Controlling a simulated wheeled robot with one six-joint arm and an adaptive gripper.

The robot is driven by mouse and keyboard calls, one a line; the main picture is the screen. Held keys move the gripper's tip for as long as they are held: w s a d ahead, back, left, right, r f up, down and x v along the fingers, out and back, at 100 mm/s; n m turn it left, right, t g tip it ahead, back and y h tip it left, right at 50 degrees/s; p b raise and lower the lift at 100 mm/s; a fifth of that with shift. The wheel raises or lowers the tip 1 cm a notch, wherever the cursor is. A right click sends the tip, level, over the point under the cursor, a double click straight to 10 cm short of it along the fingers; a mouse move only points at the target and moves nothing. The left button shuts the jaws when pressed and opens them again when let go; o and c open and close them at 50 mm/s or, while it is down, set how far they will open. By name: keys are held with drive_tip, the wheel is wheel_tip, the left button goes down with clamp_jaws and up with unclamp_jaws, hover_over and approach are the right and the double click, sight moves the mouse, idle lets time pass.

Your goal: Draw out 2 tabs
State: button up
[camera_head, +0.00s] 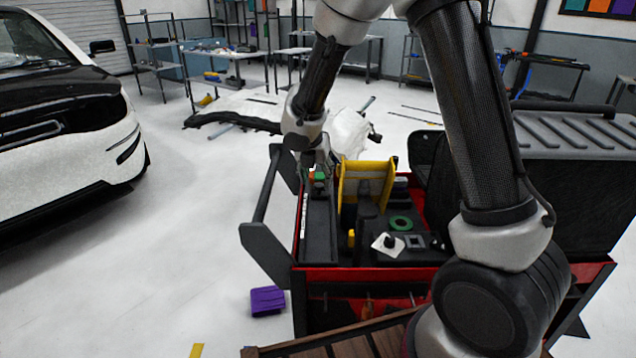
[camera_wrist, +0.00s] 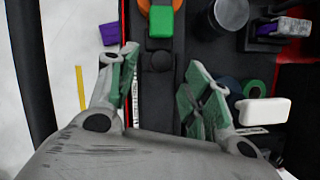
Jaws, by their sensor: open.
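My gripper (camera_head: 314,158) is over the left side of the red cart (camera_head: 340,280). In the wrist view my gripper (camera_wrist: 161,76) is open, its green-padded fingers apart with nothing held between them. A long black tray or dispenser (camera_head: 320,225) lies below it and shows between the fingers in the wrist view (camera_wrist: 158,105). A green block (camera_head: 319,177) with orange beside it is at the tray's far end, and in the wrist view the green block (camera_wrist: 160,21) is beyond the fingertips. I cannot tell any tab for certain.
On the cart are a yellow holder (camera_head: 366,170), a green ring (camera_head: 400,223) and a white block (camera_head: 387,245). A purple piece (camera_head: 267,300) and a yellow strip (camera_head: 197,350) lie on the floor. A car (camera_head: 60,120) stands left; the floor between is clear.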

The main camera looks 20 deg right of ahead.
sight(319, 185)
drive_tip(key=shift+x, duration=1.95)
drive_tip(key=shift+c, duration=0.2)
clamp_jaws()
